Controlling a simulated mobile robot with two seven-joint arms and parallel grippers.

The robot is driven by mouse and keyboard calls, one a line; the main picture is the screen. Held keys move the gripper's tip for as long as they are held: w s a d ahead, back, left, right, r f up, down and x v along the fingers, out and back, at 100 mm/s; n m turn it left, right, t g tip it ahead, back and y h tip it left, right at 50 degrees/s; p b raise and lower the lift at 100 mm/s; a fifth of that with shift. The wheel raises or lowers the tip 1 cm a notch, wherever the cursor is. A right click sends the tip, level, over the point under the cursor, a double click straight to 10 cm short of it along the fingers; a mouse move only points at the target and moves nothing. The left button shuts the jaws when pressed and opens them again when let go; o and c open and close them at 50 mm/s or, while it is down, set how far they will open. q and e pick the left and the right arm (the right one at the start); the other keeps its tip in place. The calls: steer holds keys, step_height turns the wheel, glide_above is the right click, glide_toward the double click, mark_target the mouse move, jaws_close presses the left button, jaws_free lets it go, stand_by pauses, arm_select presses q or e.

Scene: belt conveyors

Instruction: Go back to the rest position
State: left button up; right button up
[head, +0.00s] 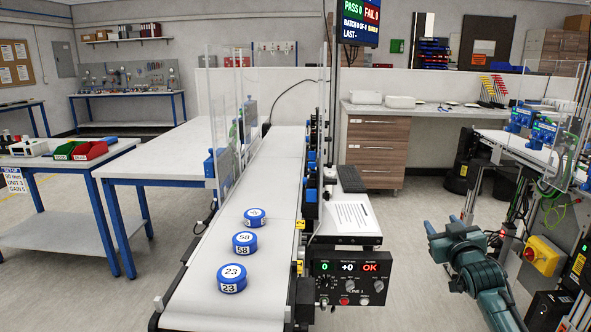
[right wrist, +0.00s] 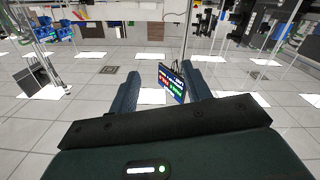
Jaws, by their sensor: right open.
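My right gripper (head: 447,228) is at the lower right of the head view, raised over the floor to the right of the conveyor. In the right wrist view, its two dark fingers (right wrist: 160,88) stand apart with nothing between them but the distant background. My left gripper is not in the head view. Several blue-and-white numbered pucks lie in a row on the white belt (head: 270,180). The nearest puck (head: 231,279) reads 23, the middle one (head: 244,243) reads 58, and the farthest (head: 255,218) is too small to read surely.
A control box (head: 348,285) and a paper sheet shelf stand right of the belt. A second conveyor line with a yellow switch box (head: 540,255) is close at the right of my right arm. A white table (head: 165,160) and a bench with red and green bins (head: 88,150) stand left.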

steer(key=s+a+f+n+g+y, duration=0.1)
steer(key=s+a+f+g, duration=0.1)
steer(key=s+a+f, duration=0.5)
steer(key=s+a+f+n+g+y, duration=0.1)
steer(key=s+a+f+g, duration=0.15)
steer(key=s+f, duration=0.8)
steer(key=s+a+f+g+y, duration=0.1)
steer(key=s+a+f, duration=0.2)
steer(key=s, duration=0.4)
steer(key=s+a+f, duration=0.3)
steer(key=s+a, duration=0.1)
steer(key=s, duration=0.4)
steer(key=s+a+f+m+g+y, duration=0.1)
steer(key=s+a+f, duration=0.2)
steer(key=s, duration=0.4)
steer(key=shift+s+a+f+g+y, duration=0.15)
steer(key=shift+a+f+g+y, duration=0.2)
steer(key=shift+a, duration=0.25)
